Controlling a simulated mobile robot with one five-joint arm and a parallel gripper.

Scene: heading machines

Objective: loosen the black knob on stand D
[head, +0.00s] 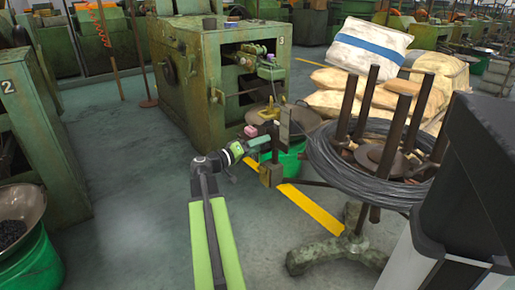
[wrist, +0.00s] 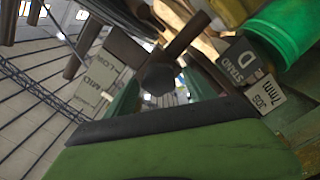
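The black knob (wrist: 158,78) shows in the wrist view as a dark, many-sided face in the upper middle, with a brown bar behind it. A dark tag reading STAND D (wrist: 243,60) is to its right. My gripper (head: 262,142) is beside the stand's small box in the head view. In the wrist view a broad green finger with a dark edge (wrist: 170,145) fills the bottom, below the knob. I see no clear contact. The finger gap is hidden, and I cannot pick out the knob in the head view.
Stand D bears a wire coil (head: 375,170) with upright rods, right of my gripper. A MID/LOW plate (wrist: 97,85) and a 7mm tag (wrist: 265,98) flank the knob. Machine 3 (head: 215,75) and a green bucket (head: 285,162) stand beyond.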

